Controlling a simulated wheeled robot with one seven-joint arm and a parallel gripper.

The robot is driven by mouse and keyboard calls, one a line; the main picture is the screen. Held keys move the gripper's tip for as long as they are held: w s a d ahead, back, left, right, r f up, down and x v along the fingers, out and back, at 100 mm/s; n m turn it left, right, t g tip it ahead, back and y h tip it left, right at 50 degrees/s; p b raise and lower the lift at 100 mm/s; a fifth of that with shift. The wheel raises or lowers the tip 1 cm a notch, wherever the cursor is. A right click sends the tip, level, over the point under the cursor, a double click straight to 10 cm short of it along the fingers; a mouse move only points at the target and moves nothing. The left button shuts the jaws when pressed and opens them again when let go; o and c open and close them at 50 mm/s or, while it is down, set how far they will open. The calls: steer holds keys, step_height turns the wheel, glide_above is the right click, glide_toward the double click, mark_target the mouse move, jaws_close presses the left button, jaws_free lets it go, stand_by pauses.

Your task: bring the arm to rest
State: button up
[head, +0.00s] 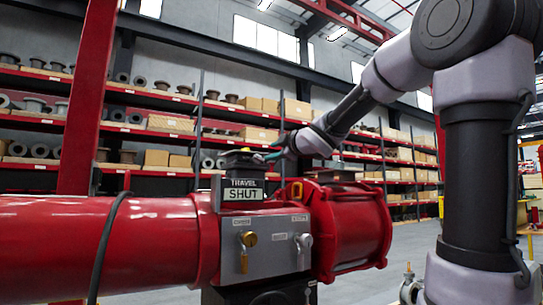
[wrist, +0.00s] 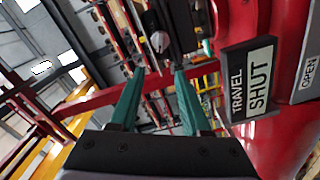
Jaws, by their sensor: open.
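My arm reaches in from the right of the head view, over the red valve actuator (head: 345,232). My gripper (head: 272,156) is near the black indicator cap (head: 243,158) on top of the actuator, at its right side; I cannot tell whether they touch. In the wrist view my gripper (wrist: 163,72) shows two green fingers apart with nothing clearly between them. The indicator sign (head: 244,189) reads "TRAVEL SHUT"; it also shows in the wrist view (wrist: 251,82), right of the fingers.
The grey panel (head: 265,245) carries a brass key switch (head: 247,240) and a silver one (head: 304,243). A black cable (head: 108,245) hangs over the red cylinder (head: 155,240). Shelves (head: 150,130) with boxes and flanges stand behind. The floor right of the actuator looks mostly clear.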

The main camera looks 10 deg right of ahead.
steer(key=s+d+f+m+g+h, duration=0.3)
steer(key=s+d+f+m, duration=0.1)
steer(key=s+f+m, duration=0.45)
steer(key=s+d+f+m+g+h, duration=0.3)
steer(key=s+d+f+m+g, duration=0.1)
steer(key=s+f+m, duration=0.5)
steer(key=s+a+f+m+g+y, duration=0.2)
steer(key=s+a+f+m+g, duration=0.1)
steer(key=s+f, duration=0.5)
steer(key=s+a, duration=0.1)
steer(key=s, duration=0.1)
steer(key=shift+s+a+y, duration=0.25)
steer(key=shift+s+y, duration=0.05)
steer(key=shift+s, duration=0.1)
